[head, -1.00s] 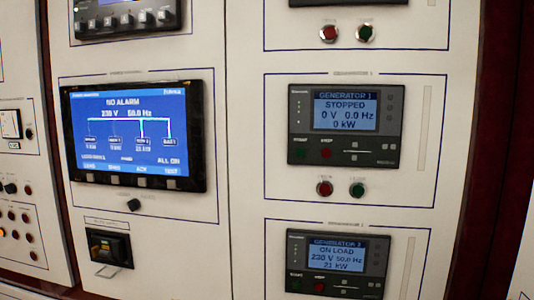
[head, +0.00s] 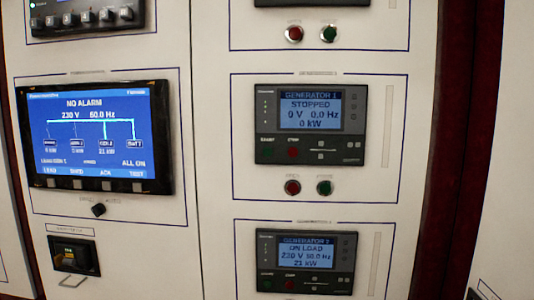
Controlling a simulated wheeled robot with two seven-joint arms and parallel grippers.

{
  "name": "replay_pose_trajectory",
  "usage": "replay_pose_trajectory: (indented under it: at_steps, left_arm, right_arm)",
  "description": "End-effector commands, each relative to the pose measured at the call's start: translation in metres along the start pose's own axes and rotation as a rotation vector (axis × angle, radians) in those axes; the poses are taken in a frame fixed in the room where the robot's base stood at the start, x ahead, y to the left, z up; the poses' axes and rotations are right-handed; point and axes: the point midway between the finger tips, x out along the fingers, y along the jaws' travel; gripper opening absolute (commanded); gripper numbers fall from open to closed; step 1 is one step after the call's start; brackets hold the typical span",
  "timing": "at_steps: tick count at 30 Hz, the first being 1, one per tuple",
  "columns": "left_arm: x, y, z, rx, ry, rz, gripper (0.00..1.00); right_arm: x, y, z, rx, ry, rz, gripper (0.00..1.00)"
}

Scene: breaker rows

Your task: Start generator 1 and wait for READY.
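The generator 1 controller (head: 311,125) is a dark unit on the white panel, right of centre in the head view. Its screen (head: 310,110) reads GENERATOR 1, STOPPED, 0 V, 0.0 Hz, 0 kW. A green start button (head: 268,153) and a red stop button (head: 293,153) sit at its lower left. Below the unit are a red round button (head: 292,187) and a green round button (head: 325,188). Neither gripper is in view.
Below, the generator 2 controller (head: 305,262) reads ON LOAD, 230 V, 50.0 Hz, 21 kW. At left, a large blue display (head: 95,135) reads NO ALARM, with a black knob (head: 99,210) under it. The panel front is unobstructed.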

Motion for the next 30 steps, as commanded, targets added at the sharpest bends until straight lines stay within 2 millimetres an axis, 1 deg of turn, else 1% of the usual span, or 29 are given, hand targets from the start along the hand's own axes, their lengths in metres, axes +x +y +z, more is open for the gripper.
replay_pose_trajectory:
  at_steps: [1,2,3,30]
  left_arm:
    - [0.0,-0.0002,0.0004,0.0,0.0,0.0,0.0]
    - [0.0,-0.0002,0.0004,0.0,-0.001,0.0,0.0]
    - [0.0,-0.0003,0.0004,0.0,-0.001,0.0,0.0]
    - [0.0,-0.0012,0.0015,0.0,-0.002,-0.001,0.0]
  right_arm:
    - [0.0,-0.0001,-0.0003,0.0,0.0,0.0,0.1]
    - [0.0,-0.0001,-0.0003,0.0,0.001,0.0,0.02]
    - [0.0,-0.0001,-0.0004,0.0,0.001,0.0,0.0]
    - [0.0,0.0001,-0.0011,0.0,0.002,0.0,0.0]
